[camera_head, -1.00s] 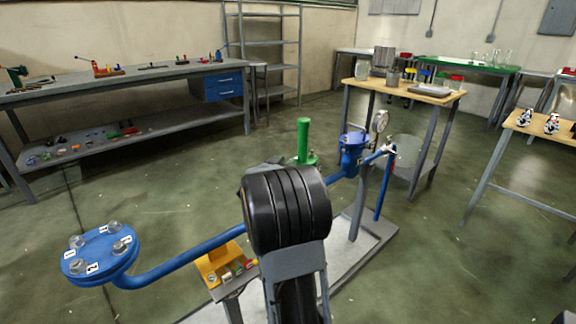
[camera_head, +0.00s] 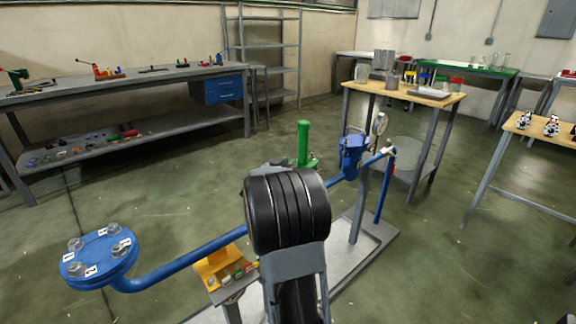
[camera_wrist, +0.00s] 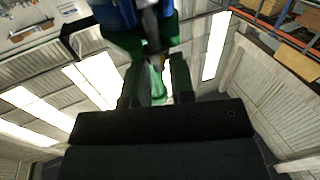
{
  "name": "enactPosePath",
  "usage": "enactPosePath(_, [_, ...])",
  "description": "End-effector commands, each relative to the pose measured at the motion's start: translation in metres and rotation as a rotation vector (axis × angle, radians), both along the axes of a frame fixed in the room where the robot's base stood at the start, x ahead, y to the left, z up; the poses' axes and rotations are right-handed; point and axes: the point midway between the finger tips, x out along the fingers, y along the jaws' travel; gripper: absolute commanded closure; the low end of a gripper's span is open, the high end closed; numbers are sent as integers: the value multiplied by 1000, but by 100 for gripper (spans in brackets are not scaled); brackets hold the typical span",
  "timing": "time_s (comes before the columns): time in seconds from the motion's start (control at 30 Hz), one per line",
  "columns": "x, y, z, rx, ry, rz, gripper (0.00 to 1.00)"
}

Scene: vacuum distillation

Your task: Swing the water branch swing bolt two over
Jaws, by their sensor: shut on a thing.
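In the wrist view, my gripper (camera_wrist: 155,84) points up, its two dark fingers close together around a slim dark rod-like part (camera_wrist: 151,32), which looks like a swing bolt. The rod stands in front of a green flange (camera_wrist: 122,42) with a blue body (camera_wrist: 117,12) above it. No number on the bolt is readable, and the far end of the rod is hidden. In the head view, my own arm hides the gripper and the bolt; a green post (camera_head: 303,143) shows just behind the arm.
A blue pipe (camera_head: 190,259) runs left to a round blue flange (camera_head: 98,257) with several numbered bolts. A blue vessel (camera_head: 352,158) and a gauge (camera_head: 379,124) stand right of the arm. A yellow box (camera_head: 217,265) sits low beside it. Open floor (camera_head: 180,165) lies behind.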

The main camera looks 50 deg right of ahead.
Motion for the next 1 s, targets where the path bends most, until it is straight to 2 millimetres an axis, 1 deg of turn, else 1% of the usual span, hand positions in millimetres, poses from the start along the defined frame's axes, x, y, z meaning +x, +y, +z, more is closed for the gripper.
enactPosePath(0.23, [-1,-4,8,55,-4,-1,100])
enactPosePath(0.37, [-1,-7,10,108,-9,0,100])
enactPosePath(0.6, [-1,-9,3,144,-16,-1,100])
enactPosePath(0.77, [-1,-10,3,143,-16,-1,100])
enactPosePath(0.8, [-1,-10,3,143,-16,-1,73])
enactPosePath(0.9, [-1,-10,3,143,-16,-1,65])
enactPosePath(1.0, [-1,-9,3,143,-16,-1,65])
